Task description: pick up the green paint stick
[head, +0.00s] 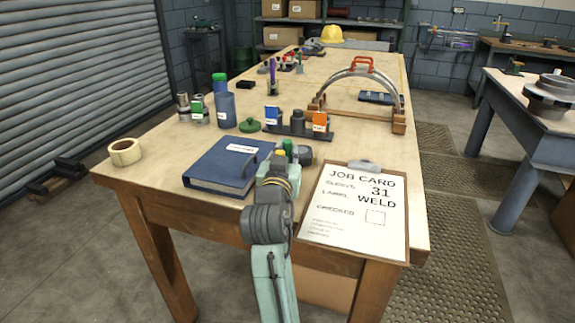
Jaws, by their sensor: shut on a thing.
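The green paint stick (288,147) shows as a small upright green tip at the far end of my arm, just beyond the blue book. My gripper (290,157) is at the same place, over the near part of the bench, shut on the stick. The arm's wrist hides most of the fingers and the stick's lower part. I cannot tell how far it is above the bench top.
A blue book (225,168) lies left of my arm, and a job card clipboard (352,215) lies right. Beyond stand a dark rack (285,129) with blue and orange pieces, a blue cup (225,112), a green lid (250,126) and an arched frame (397,122).

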